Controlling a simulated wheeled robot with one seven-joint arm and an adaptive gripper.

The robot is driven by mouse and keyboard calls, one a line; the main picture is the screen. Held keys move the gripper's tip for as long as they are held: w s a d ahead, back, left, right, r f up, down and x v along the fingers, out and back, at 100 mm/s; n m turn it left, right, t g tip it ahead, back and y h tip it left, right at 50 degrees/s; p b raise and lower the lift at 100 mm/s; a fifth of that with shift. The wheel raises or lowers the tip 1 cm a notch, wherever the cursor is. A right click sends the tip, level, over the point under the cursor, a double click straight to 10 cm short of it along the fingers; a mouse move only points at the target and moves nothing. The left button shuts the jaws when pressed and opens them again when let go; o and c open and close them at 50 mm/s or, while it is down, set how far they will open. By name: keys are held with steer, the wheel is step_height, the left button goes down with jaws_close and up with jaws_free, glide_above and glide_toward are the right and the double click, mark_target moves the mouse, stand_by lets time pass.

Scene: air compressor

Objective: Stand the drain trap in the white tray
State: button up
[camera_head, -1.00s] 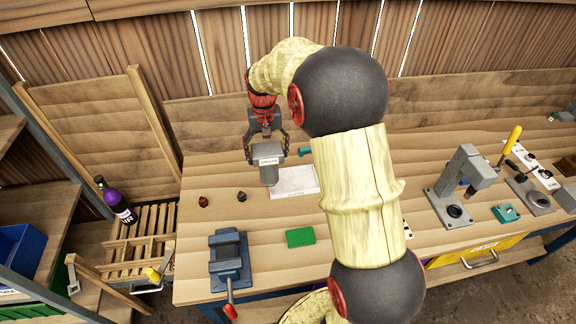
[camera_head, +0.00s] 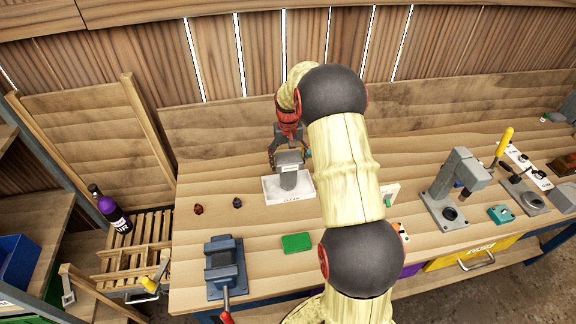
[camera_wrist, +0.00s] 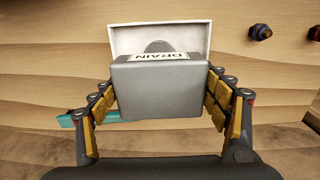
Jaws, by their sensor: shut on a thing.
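The drain trap (camera_head: 289,160) is a grey part with a broad block on top, a narrower round stem below and a label. The label reads DRAIN in the wrist view (camera_wrist: 160,85). My gripper (camera_head: 288,156) is shut on the block, with a finger on each side, and holds the trap upright. The white tray (camera_head: 270,195), labelled CLEAN, lies on the bench, and the stem is over it in the head view. The tray's rim (camera_wrist: 205,40) also shows behind the trap in the wrist view. I cannot tell whether the stem touches the tray floor.
A dark red part (camera_head: 198,209) and a dark blue part (camera_head: 238,203) lie left of the tray. A green block (camera_head: 296,242) and a blue vise (camera_head: 225,266) are nearer the front. A grey press (camera_head: 456,185) stands right. A teal thing (camera_wrist: 75,119) is partly hidden.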

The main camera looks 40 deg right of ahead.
steer(key=shift+a+f, duration=0.1)
steer(key=shift+f, duration=0.85)
steer(key=shift+f, duration=0.2)
steer(key=o, duration=1.6)
steer(key=shift+c, duration=0.2)
